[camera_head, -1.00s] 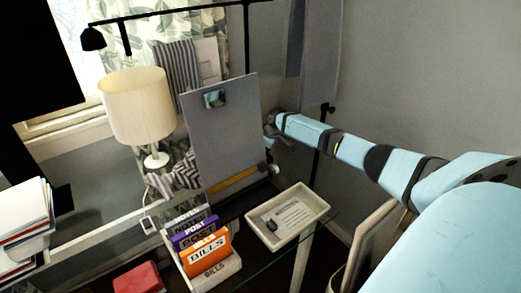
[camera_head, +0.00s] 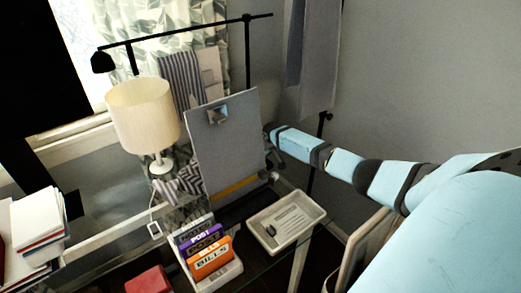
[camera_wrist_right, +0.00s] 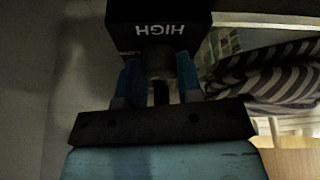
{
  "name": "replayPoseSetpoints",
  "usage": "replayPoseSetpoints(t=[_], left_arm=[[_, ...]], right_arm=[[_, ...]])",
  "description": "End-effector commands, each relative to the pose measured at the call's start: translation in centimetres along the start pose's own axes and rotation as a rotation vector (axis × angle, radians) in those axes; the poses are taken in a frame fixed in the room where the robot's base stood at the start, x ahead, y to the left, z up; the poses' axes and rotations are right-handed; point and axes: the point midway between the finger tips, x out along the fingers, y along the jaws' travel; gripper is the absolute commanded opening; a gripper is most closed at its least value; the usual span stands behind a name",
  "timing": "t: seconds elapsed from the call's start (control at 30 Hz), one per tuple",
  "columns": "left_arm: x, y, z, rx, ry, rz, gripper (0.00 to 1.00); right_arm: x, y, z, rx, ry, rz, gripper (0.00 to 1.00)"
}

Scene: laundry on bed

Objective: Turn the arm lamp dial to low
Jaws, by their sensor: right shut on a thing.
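The arm lamp's black head (camera_head: 103,61) and long thin black arm (camera_head: 190,30) show at the top of the head view. In the right wrist view a black box (camera_wrist_right: 118,18) carries the upside-down word HIGH. Part of another label shows at its lower left, too cut off to read. A round dark dial (camera_wrist_right: 157,62) sits under HIGH. My right gripper (camera_wrist_right: 158,78) has its blue fingers on both sides of the dial, shut on it. In the head view its fingers are hidden behind the upright grey board. My left gripper is not in view.
The grey clipboard-like board (camera_head: 225,145) stands close to my right wrist. A white table lamp (camera_head: 144,115) is left of it. A letter holder (camera_head: 208,255), a pale tray (camera_head: 287,220) and a red box (camera_head: 149,281) are on the glass desk. Papers (camera_head: 35,225) are stacked at left.

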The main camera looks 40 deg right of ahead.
Motion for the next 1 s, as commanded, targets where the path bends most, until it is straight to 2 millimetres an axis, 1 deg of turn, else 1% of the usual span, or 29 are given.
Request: replayPoseSetpoints(t=[0.13,0.47,0.5,0.57,0.6,0.87,0.97,1.0], left_arm=[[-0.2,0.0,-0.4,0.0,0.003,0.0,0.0],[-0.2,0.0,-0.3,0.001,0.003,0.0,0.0],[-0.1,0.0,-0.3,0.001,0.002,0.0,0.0],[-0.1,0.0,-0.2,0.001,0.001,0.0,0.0],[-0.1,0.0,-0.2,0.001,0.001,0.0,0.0],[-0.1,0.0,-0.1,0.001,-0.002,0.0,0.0],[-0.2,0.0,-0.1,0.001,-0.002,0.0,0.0],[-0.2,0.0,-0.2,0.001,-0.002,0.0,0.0]], right_arm=[[0.0,0.0,0.0,0.014,-0.001,0.007,0.1],[0.0,0.1,0.1,0.015,-0.001,0.008,0.1],[0.0,0.1,0.1,0.015,-0.001,0.007,0.42],[0.0,0.1,0.1,0.015,-0.001,0.007,0.56],[0.0,0.1,0.1,0.015,-0.001,0.007,0.58],[-0.1,0.0,0.0,0.015,-0.001,0.007,0.58],[-0.9,0.1,0.0,0.014,0.001,0.007,0.58],[-1.4,0.1,0.0,0.013,0.001,0.007,0.58]])
